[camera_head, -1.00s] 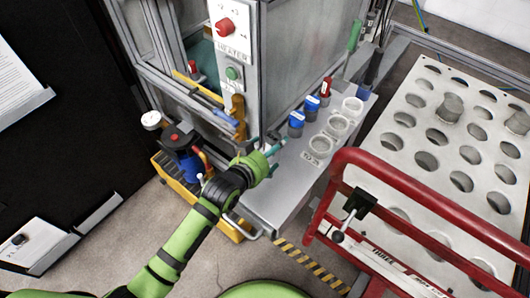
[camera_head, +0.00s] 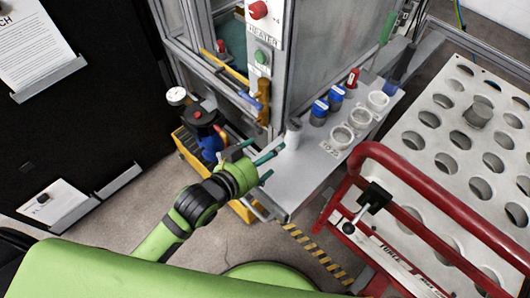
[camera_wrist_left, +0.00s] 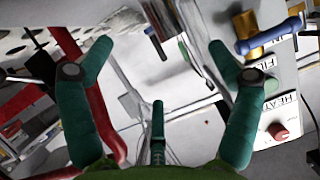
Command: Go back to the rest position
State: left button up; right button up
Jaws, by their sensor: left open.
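My left gripper (camera_head: 272,163) is open, its dark green fingers spread at the front left edge of the grey bench (camera_head: 286,187). In the left wrist view the open fingers (camera_wrist_left: 158,75) show nothing held between them. A pale grey cylinder (camera_head: 292,134) stands upright on the bench just beyond the fingers. I cannot tell whether a finger touches it. My right gripper is not in view.
The heater cabinet with its red knob (camera_head: 259,10) stands behind the bench. Blue-capped jars (camera_head: 319,111) and round holders (camera_head: 342,137) are on the bench. A red-railed cart (camera_head: 440,190) is at right. A yellow crate (camera_head: 190,150) stands left of my gripper.

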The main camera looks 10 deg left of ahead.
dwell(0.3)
pick_arm(q)
jog(key=s+a+f+n+g+y, duration=0.2)
jog(key=s+a+f+g+y, duration=0.15)
jog(key=s+a, duration=0.4)
jog(key=s+a+f+n+g+y, duration=0.35)
jog(key=s+a+g, duration=0.2)
jog(key=s, duration=0.35)
notch_tip(320, 180, down, 21)
jog(key=s+m+p, duration=0.1)
jog(key=s+p, duration=0.1)
jog(key=p, duration=0.1)
jog(key=s+a+f+g+p, duration=0.1)
jog(key=s+a+f+p, duration=0.1)
jog(key=s+f, duration=0.8)
jog(key=s+a, duration=0.1)
jog(key=s, duration=0.3)
jog(key=shift+s+f+g+p, duration=0.2)
jog(key=shift+s+g+p, duration=0.1)
jog(key=shift+s+p, duration=0.1)
